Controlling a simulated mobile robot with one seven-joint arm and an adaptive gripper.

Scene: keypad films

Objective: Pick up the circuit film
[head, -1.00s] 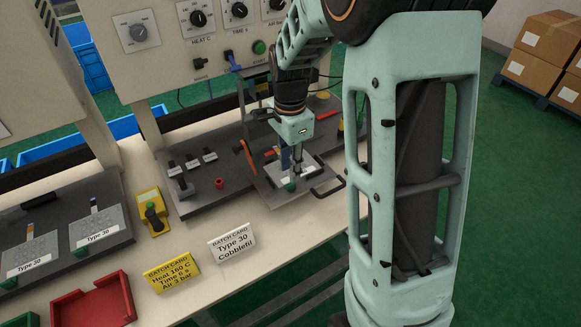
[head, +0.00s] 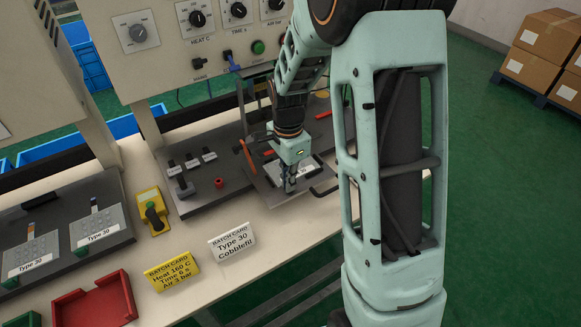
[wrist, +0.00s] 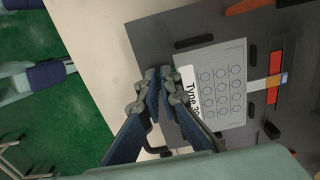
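The circuit film is a pale sheet with rows of circles and a white "Type 30" label (wrist: 223,85). It lies flat on a dark plate; in the head view part of it (head: 309,168) shows behind my gripper. My gripper (head: 290,188) points down at the film's front, label edge. In the wrist view the fingertips (wrist: 160,74) are close together beside the label, with a narrow gap. The green knob at the film's front is hidden now, at or behind the fingers. I cannot tell whether the fingers hold it.
The dark plate (wrist: 150,45) has black blocks around the film and a handle (head: 326,188) at right. Two more Type 30 films lie on the left fixture (head: 97,226). Batch cards (head: 231,243) and a red tray (head: 95,305) stand on the bench. The control panel rises behind.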

